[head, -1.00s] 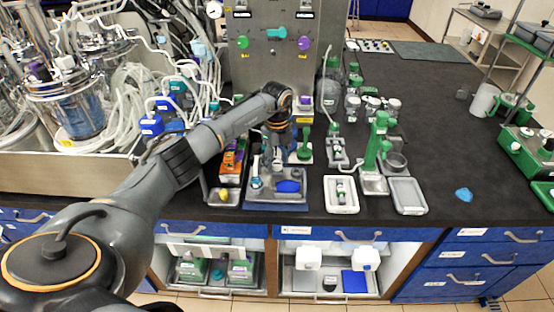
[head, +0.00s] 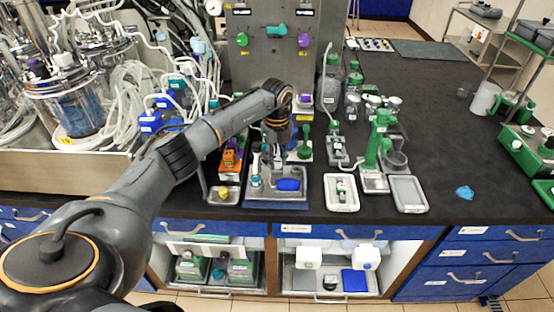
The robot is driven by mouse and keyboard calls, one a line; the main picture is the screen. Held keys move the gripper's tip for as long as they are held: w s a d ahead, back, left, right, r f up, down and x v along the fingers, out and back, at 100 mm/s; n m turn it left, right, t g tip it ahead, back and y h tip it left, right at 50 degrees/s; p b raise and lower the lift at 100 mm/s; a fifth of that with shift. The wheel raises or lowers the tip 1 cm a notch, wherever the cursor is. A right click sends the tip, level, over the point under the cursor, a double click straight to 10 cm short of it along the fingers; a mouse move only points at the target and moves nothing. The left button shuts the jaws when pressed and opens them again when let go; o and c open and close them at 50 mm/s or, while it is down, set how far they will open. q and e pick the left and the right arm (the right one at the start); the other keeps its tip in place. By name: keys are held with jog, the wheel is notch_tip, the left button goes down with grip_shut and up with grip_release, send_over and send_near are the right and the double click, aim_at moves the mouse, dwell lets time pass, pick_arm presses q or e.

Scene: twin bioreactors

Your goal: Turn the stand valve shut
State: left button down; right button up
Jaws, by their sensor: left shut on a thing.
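My left arm reaches in from the left, and my left gripper (head: 275,152) points down over the back of a blue-grey tray (head: 275,203). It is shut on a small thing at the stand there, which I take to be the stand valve. The fingers and wrist hide the valve, so its handle angle cannot be read. A blue piece (head: 288,184) lies in the front of the tray, and a pale upright bottle (head: 256,170) stands at its left. My right gripper is not in view.
An orange box (head: 231,160) stands close left of the tray. A green funnel-like item (head: 304,146) is close right. A green stand (head: 378,140) and white trays (head: 409,195) are farther right. A steel panel with knobs (head: 250,68) rises behind.

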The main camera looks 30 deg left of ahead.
pick_arm(q)
jog(key=m+b, duration=0.1)
jog(key=m, duration=0.3)
jog(key=m+b, duration=0.1)
jog(key=m, duration=0.3)
jog(key=m+b, duration=0.1)
jog(key=m, duration=0.2)
jog(key=shift+m, duration=0.4)
jog(key=shift+m+b, duration=0.55)
jog(key=shift+m, duration=1.35)
jog(key=c, duration=1)
grip_release()
